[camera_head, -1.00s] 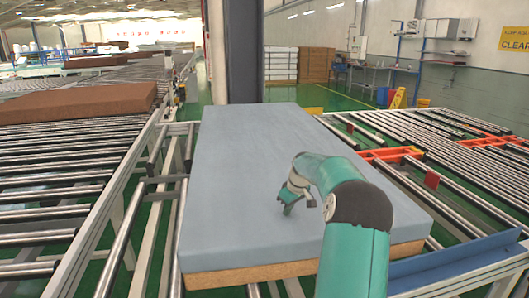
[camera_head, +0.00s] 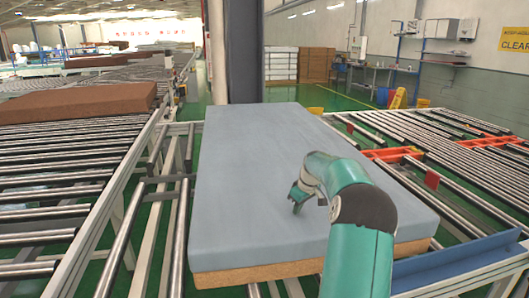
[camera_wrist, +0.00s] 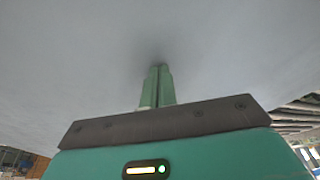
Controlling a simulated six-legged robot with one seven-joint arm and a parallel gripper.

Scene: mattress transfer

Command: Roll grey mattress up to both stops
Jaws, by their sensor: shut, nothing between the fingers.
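The grey mattress (camera_head: 255,160), with a tan side, lies flat on rollers in the middle of the head view. It also fills the top of the wrist view (camera_wrist: 70,70). My gripper (camera_head: 296,205) is shut and empty, pointing down at the mattress top, right of its middle. In the wrist view its closed fingers (camera_wrist: 158,75) meet a dark shadow on the grey surface and seem to touch it. Two small red upright blocks (camera_head: 432,181) (camera_head: 350,128) stand beyond the mattress's right edge, apart from it. I cannot tell for sure that they are the stops.
Roller conveyors (camera_head: 465,170) with orange brackets (camera_head: 392,153) run on the right. A brown mattress (camera_head: 75,103) rests on the left conveyor. A grey pillar (camera_head: 243,50) stands behind the mattress.

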